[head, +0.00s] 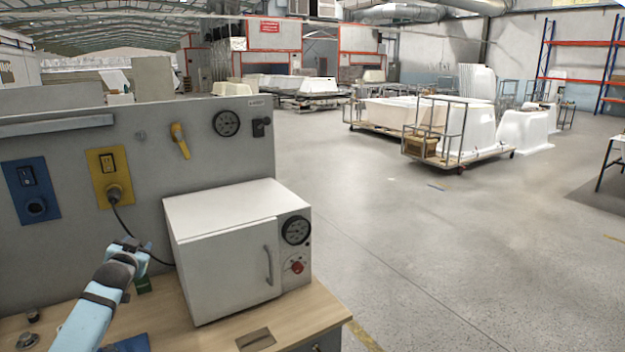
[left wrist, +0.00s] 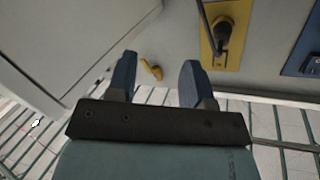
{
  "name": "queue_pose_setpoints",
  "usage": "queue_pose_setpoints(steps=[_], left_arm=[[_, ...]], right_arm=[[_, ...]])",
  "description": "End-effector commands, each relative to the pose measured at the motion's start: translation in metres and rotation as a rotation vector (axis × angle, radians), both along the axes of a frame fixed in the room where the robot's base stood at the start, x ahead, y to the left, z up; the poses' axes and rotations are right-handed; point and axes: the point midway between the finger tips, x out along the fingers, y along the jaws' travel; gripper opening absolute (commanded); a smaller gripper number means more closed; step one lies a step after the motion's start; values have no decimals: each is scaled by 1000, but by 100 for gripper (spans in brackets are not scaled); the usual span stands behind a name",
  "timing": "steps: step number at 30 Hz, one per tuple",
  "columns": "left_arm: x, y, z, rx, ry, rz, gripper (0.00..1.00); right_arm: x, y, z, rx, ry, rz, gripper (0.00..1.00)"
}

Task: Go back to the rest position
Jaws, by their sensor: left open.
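My left arm comes in from the lower left in the head view. Its gripper (head: 140,251) is in front of the grey panel (head: 60,250), left of the white oven-like box (head: 222,252). In the left wrist view the gripper (left wrist: 156,76) has its two blue fingers spread apart, with nothing between them. A yellow handle (left wrist: 151,69) shows beyond the gap, apart from the fingers. My right gripper is not in view.
The wooden bench top (head: 305,322) carries the white box. A black cable runs from the yellow socket plate (head: 104,162) behind my gripper. A blue socket plate (head: 31,190) is farther left. Open floor (head: 420,260) lies to the right, with a cart (head: 470,156) beyond.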

Motion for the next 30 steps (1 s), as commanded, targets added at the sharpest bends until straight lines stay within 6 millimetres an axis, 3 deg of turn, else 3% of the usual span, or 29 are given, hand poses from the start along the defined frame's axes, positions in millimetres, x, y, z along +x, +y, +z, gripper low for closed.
queue_pose_setpoints(steps=[3,8,14,17,22,27,30], left_arm=[[2,-18,11,-52,-96,-98,47],[-32,-48,-52,-61,-23,-129,47],[-90,-90,-129,-92,65,-181,47],[-136,-118,-175,-118,124,-214,47],[-236,-168,-243,-185,233,-266,47],[-344,-213,-286,-268,337,-301,47],[-401,-234,-298,-316,391,-311,47]], right_arm=[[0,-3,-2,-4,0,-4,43],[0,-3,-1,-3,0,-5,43],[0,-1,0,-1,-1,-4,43],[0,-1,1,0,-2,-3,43],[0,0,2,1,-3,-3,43],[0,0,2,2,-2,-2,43],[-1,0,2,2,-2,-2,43]])
